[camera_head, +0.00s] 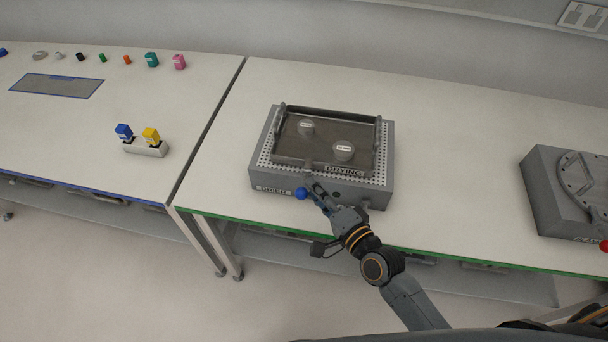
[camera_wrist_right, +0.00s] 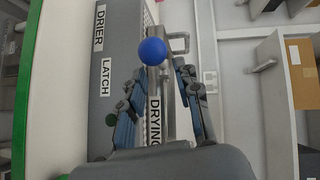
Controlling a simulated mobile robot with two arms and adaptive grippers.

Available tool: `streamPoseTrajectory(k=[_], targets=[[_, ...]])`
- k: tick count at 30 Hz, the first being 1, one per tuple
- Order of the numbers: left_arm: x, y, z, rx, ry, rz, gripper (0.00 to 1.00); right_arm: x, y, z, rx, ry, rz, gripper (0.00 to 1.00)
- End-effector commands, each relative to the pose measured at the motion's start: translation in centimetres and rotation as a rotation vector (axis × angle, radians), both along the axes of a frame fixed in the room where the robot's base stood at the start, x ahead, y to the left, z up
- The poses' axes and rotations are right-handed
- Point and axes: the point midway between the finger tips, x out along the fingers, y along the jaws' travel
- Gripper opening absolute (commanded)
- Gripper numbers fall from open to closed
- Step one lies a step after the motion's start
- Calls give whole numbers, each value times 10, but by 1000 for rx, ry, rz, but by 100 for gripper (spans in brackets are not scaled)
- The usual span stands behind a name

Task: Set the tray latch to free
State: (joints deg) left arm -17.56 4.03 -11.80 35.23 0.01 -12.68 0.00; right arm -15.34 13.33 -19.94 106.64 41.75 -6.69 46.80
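The grey drier box (camera_head: 268,178) stands on the right-hand bench, and the dark tray (camera_head: 325,157) with raised rims sits on it. A DRYING label is on the tray's front; the wrist view shows a LATCH label (camera_wrist_right: 107,78) on the box. A blue ball knob (camera_head: 301,193) is at the box's front edge and also shows in the right wrist view (camera_wrist_right: 152,51). My right gripper (camera_head: 312,188) is beside the knob in the head view. In the wrist view its fingers (camera_wrist_right: 158,75) are apart, with the knob just past the tips; contact cannot be told. My left gripper is not in view.
Two round pale labelled pieces (camera_head: 344,149) lie in the tray. A grey chamber (camera_head: 548,190) with a round flange and red knob stands at the right. On the left bench, blue and yellow pieces stand in a white holder (camera_head: 146,149). Bench top right of the drier is clear.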

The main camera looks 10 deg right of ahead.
Motion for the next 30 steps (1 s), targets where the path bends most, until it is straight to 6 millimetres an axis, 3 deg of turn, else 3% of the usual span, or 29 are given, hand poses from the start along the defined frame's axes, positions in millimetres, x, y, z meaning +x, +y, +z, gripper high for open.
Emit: streamPoseTrajectory(k=[3, 9, 20, 21, 26, 30], targets=[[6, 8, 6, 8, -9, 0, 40, 21, 10, -1, 0, -1, 0, 33], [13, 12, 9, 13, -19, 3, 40, 42, 20, -6, -1, 0, 0, 33], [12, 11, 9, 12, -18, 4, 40, 47, 23, -8, -1, 0, 0, 33], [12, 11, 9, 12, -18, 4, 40, 47, 23, -8, -1, 0, 0, 31], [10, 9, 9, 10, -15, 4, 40, 47, 23, -8, -1, 0, 0, 0], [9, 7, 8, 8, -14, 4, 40, 47, 23, -8, -1, 0, 0, 0]])
